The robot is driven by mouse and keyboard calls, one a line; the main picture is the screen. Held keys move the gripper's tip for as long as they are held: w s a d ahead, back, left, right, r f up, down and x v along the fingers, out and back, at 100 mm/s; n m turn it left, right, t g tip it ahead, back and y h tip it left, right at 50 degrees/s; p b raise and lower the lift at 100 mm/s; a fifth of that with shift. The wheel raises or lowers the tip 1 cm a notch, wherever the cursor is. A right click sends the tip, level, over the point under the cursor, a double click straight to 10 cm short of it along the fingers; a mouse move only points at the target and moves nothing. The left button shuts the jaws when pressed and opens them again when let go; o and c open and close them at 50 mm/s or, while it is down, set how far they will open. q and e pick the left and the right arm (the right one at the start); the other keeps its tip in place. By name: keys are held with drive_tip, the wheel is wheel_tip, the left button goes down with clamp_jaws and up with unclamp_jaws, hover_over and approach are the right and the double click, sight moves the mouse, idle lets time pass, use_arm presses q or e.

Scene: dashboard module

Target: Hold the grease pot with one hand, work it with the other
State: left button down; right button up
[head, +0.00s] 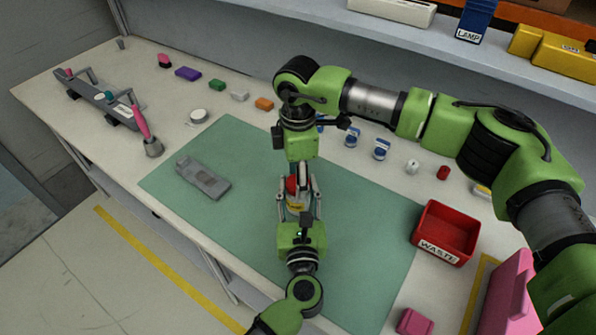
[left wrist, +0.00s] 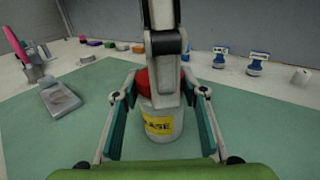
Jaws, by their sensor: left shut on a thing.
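The grease pot (head: 297,205) is a small white pot with a yellow label and a red top (head: 291,184), standing upright on the green mat (head: 250,240). My left gripper (head: 299,198) is shut on the pot from the near side, one finger on each side. The left wrist view shows the pot (left wrist: 163,128) between the fingers, with part of its label readable. My right gripper (head: 299,174) points straight down at the red top (left wrist: 143,82). One of its fingers (left wrist: 165,75) hides part of the top and pot. Whether it grips the top cannot be told.
A grey tray-like part (head: 203,178) lies on the mat to the left. A red waste bin (head: 445,232) stands to the right. Several small coloured blocks and blue-and-white items line the back. A holder with a pink-handled brush (head: 141,124) stands at the left.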

drive_tip(key=c, duration=1.2)
drive_tip(key=shift+o, duration=0.2)
drive_tip(key=shift+n, duration=1.7)
drive_tip(key=o, duration=1.2)
drive_tip(key=shift+o, duration=0.2)
drive_tip(key=shift+r, duration=0.15)
